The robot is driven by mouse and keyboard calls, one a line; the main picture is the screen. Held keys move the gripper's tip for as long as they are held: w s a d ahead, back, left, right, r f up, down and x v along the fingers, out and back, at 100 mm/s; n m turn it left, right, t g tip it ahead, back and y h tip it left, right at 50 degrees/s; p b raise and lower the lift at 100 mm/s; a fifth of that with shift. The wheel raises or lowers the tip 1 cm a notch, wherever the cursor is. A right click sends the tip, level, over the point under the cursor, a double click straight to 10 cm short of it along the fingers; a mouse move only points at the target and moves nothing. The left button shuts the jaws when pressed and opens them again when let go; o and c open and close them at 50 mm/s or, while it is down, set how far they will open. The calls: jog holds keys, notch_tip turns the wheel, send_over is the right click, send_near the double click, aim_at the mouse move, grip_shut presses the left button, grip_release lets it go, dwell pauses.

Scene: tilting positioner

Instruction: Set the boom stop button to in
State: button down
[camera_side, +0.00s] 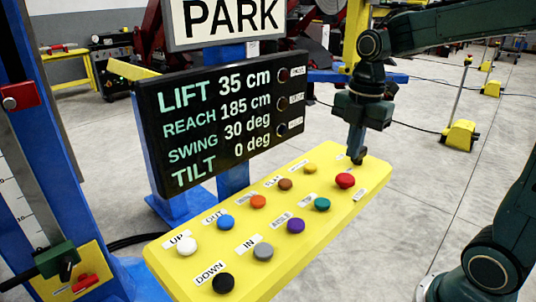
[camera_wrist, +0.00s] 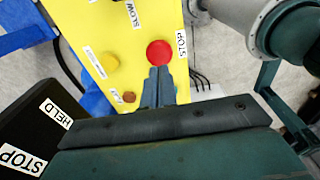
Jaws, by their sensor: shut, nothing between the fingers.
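The red button (camera_side: 345,180) sits near the far right end of the yellow panel (camera_side: 330,228). In the wrist view the red button (camera_wrist: 160,53) has a STOP label (camera_wrist: 181,42) beside it. My gripper (camera_side: 357,160) points down with its fingers shut and empty. In the side view its tips show just behind and above the red button. In the wrist view the fingertips (camera_wrist: 160,72) reach the button's lower edge. I cannot tell whether they touch it, or whether the button is in or out.
Several other coloured buttons stand close by, including a green one (camera_side: 322,204) and a yellow one (camera_side: 310,168). A black display (camera_side: 225,120) reading lift, reach, swing and tilt stands behind the panel, under a PARK sign (camera_side: 230,20).

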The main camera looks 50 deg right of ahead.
aim_at(348, 177)
jog(key=shift+w+a+f, duration=0.1)
jog(key=shift+f, duration=2.45)
jog(key=shift+f, duration=1.3)
jog(key=shift+r, duration=0.1)
notch_tip(348, 177, up, 15)
jog(key=shift+s+d+f, duration=0.2)
jog(key=shift+d, duration=0.05)
jog(key=shift+s, duration=0.1)
